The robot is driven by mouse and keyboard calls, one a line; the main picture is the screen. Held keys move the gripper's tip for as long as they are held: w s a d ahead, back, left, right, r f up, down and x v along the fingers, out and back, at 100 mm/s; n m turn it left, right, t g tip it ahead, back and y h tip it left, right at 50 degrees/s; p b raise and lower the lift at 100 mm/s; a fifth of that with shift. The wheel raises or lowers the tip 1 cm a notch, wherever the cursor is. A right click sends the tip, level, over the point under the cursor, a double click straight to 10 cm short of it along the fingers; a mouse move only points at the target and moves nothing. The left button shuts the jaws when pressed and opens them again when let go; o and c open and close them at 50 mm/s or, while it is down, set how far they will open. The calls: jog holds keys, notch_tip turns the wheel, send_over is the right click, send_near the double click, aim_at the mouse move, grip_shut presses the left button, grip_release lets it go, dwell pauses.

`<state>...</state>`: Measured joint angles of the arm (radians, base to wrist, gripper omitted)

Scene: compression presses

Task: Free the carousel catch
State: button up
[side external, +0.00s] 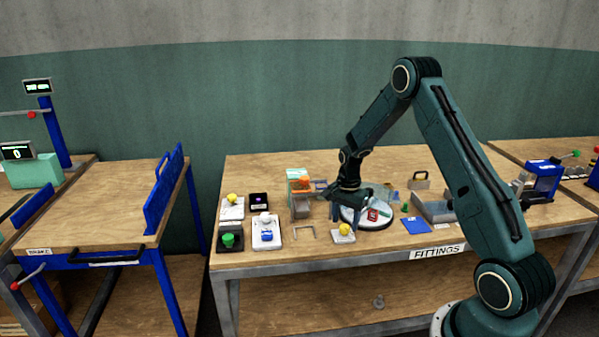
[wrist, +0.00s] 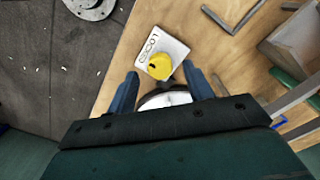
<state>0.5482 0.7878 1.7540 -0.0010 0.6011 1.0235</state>
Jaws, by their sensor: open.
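The carousel is a round white turntable (side external: 380,222) on the bench, with a red item (side external: 373,214) on it. A yellow knob (side external: 344,230) on a light plate stands at its front left; it looks like the catch. In the wrist view the yellow knob (wrist: 159,66) sits on its marked plate (wrist: 150,46), and its lettering is hard to read. My gripper (side external: 345,207) is open above the turntable's left side. In the wrist view my gripper (wrist: 162,88) has its fingers apart and empty, with the knob just beyond the gap between the tips. The turntable's rim (wrist: 165,99) is partly hidden there.
To the left stand another yellow knob on a plate (side external: 232,200), a green button (side external: 229,240) and a white device with a blue part (side external: 266,232). A grey tray (side external: 435,209) and a blue sheet (side external: 416,226) lie right of the turntable. The bench's front strip is mostly clear.

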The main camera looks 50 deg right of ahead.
jog(key=shift+f, duration=1)
jog(key=shift+c, duration=0.4)
jog(key=c, duration=0.9)
